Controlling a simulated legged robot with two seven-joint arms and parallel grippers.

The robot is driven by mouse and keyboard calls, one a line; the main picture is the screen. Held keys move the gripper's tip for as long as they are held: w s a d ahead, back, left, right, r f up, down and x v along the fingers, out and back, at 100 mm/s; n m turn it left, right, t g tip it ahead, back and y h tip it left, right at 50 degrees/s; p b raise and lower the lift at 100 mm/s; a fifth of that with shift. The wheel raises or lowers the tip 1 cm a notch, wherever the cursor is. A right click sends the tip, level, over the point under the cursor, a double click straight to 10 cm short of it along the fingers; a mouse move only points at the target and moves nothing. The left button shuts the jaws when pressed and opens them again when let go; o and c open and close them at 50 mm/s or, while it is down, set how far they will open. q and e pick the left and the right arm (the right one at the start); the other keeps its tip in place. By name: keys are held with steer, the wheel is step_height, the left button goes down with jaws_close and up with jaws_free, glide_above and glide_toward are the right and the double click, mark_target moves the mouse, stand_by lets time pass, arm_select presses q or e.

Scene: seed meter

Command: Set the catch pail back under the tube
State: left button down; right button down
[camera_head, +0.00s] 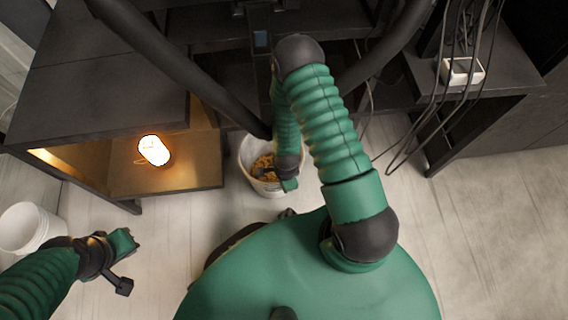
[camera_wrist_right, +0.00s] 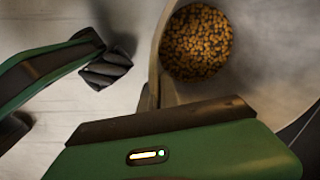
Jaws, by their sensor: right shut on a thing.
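The white catch pail (camera_head: 248,178) stands or hangs near the floor below the dark bench, with brown grain inside. My right gripper (camera_head: 288,184) is at its right front edge, shut on the pail's wall. The right wrist view shows the pail's pale wall (camera_wrist_right: 170,75) at the jaws and the grain (camera_wrist_right: 197,42) inside. A thick black tube (camera_head: 180,62) slants down from the upper left to the pail's far rim. My left gripper (camera_head: 124,263) is open and empty at the lower left.
A second white pail (camera_head: 28,230) stands at the far left, beside my left arm. A lit lamp (camera_head: 154,150) glows in the open cabinet. Another black tube (camera_head: 392,48) and cables hang at the right near a white box (camera_head: 461,71). Floor at right is clear.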

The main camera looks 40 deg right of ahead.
steer(key=c, duration=1.6)
jaws_free()
steer(key=shift+r, duration=0.15)
steer(key=a+r+n+t+p, duration=0.1)
steer(key=a+r+n+p, duration=0.1)
steer(key=r+n, duration=0.8)
steer(key=w+a+r+n+p, duration=0.1)
steer(key=a+r+n+p, duration=0.2)
steer(key=r+n, duration=0.8)
step_height(320, 180, up, 15)
steer(key=shift+a+f+t+p, duration=0.15)
steer(key=shift+t+p, duration=0.25)
steer(key=shift+p, duration=0.5)
